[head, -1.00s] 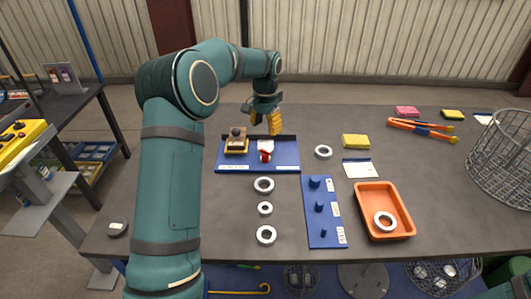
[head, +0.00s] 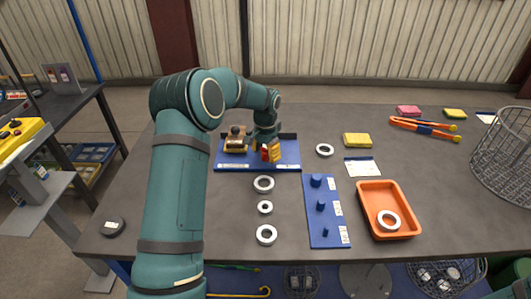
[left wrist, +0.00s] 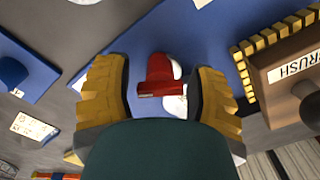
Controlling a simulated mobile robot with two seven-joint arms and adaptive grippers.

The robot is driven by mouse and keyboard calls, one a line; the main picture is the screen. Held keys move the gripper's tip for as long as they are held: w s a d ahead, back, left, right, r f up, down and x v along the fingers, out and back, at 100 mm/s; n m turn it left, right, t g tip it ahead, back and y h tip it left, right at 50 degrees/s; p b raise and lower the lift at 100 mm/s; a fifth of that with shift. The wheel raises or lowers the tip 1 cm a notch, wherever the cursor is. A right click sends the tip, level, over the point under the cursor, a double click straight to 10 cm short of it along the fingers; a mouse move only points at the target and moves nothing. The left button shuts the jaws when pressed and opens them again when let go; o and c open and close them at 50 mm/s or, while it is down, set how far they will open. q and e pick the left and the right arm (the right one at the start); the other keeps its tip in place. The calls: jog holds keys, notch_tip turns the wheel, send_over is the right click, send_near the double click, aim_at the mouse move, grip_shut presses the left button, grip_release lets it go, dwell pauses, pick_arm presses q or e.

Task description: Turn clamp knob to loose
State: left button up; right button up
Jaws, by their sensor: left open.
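The clamp knob is red (head: 265,153) and stands on the blue board (head: 230,162) near the back of the table. In the left wrist view the red knob (left wrist: 159,74) lies between the two yellow fingers, with a white part beside it. My left gripper (head: 266,153) is open and points down over the board at the knob; it also shows in the left wrist view (left wrist: 160,98). A gap shows between each finger and the knob. The arm hides part of the board's back. My right gripper is not in view.
A wooden brush (head: 235,139) stands on the board just left of my gripper. Several white rings, a blue peg board (head: 326,228) and an orange tray (head: 368,198) lie in front and to the right. Yellow and pink blocks and orange tongs (head: 422,127) lie further right.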

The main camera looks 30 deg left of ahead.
pick_arm(q)
jog(key=shift+c, duration=0.4)
grip_shut()
